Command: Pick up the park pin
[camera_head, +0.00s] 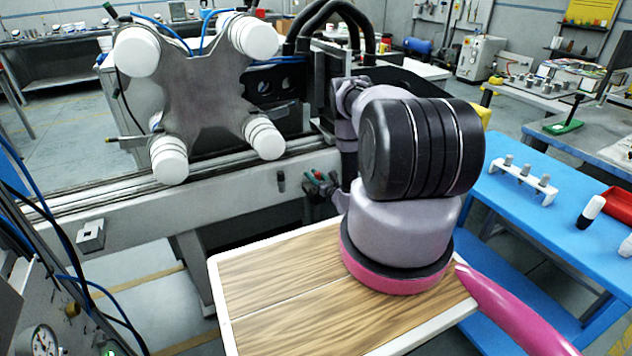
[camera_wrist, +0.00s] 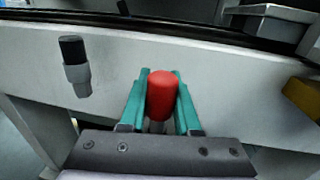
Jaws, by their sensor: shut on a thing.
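A red-headed pin (camera_wrist: 162,95), which I take to be the park pin, sits between the teal fingers of my gripper (camera_wrist: 161,92) in the wrist view. The fingers are shut on its sides, and a pale lower part shows beneath the red head. In the head view my gripper (camera_head: 320,183) is small, in front of the grey beam's front face, with a bit of red between the fingers. I cannot tell whether the pin's far end is still in the beam.
A second pin with a black head and grey collar (camera_wrist: 75,66) stands out from the pale beam, left of my gripper. The beam (camera_head: 235,190) carries a rail and a metal plate with white rollers (camera_head: 205,80).

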